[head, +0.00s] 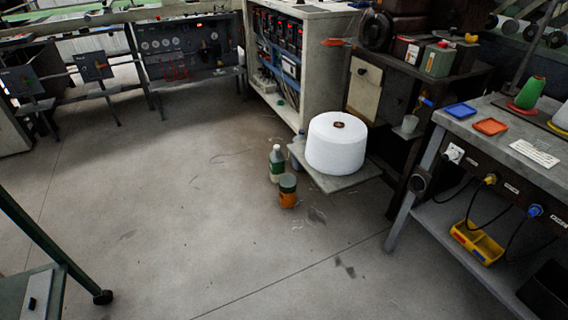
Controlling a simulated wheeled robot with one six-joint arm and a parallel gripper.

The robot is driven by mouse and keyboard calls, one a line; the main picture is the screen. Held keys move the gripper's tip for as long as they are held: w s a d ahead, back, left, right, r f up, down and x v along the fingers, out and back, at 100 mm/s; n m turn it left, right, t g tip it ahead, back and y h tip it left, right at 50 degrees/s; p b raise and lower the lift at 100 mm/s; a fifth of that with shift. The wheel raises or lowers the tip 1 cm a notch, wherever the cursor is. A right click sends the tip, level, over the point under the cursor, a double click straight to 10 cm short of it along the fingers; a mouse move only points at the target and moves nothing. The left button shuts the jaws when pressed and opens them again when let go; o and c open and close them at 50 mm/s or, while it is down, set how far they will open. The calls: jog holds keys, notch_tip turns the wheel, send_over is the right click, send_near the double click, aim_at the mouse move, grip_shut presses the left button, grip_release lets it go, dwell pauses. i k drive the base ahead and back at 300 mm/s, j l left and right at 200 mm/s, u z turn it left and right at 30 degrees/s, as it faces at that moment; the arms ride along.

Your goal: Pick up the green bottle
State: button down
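A small bottle (277,168) with a green body, a pale top and a whitish label stands upright on the floor, just right of the middle in the head view. A squat orange container with a dark green lid (287,192) stands close in front of it, a little to the right. Another greyish bottle (298,150) is partly hidden behind the white spool, to the right. My gripper is not in view, so its state does not show.
A large white spool (337,146) sits on a low board (337,182) right of the bottles. An open electrical cabinet (320,65) stands behind. A workbench (455,120) with trays fills the right side. A wheeled green frame (60,255) stands at lower left. The floor (180,215) between is clear.

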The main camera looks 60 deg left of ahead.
aim_at(276, 157)
jog(key=u, duration=2.15)
jog(key=i+l, duration=0.1)
jog(key=i, duration=2.45)
jog(key=j+u, duration=0.05)
jog(key=j, duration=0.05)
